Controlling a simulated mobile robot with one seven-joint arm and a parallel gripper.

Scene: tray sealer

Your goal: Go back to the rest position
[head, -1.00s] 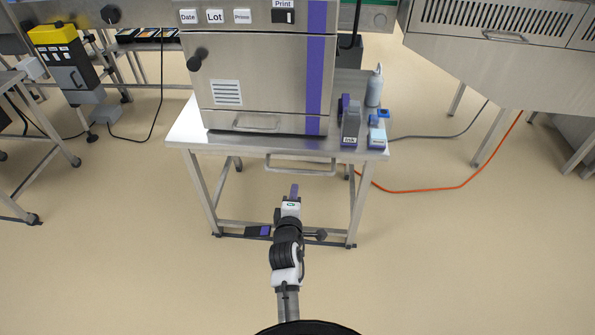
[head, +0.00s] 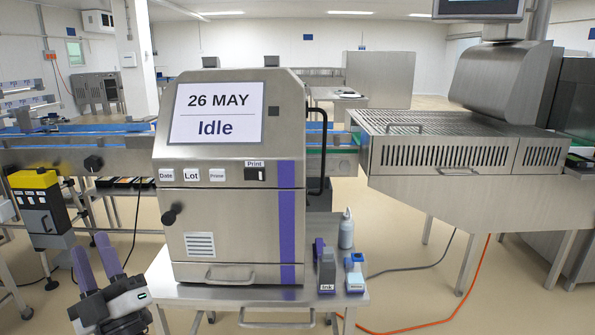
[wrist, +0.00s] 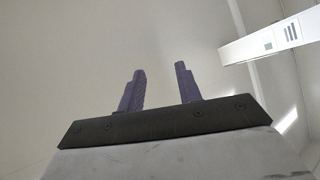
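My gripper (head: 108,258) is at the lower left of the head view, raised in front of the table's left side. Its two purple fingers point up and stand apart with nothing between them. In the wrist view the gripper (wrist: 161,88) is also open and empty, against a plain pale surface. The printer cabinet (head: 232,222) stands on the steel table (head: 190,292), to the right of my gripper. Its screen (head: 216,113) reads "26 MAY" and "Idle".
An ink bottle (head: 326,272), a second small container (head: 355,275) and a grey squeeze bottle (head: 346,232) stand on the table's right. A yellow-topped unit (head: 38,205) is at the left. An orange cable (head: 430,322) lies on the floor at the right.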

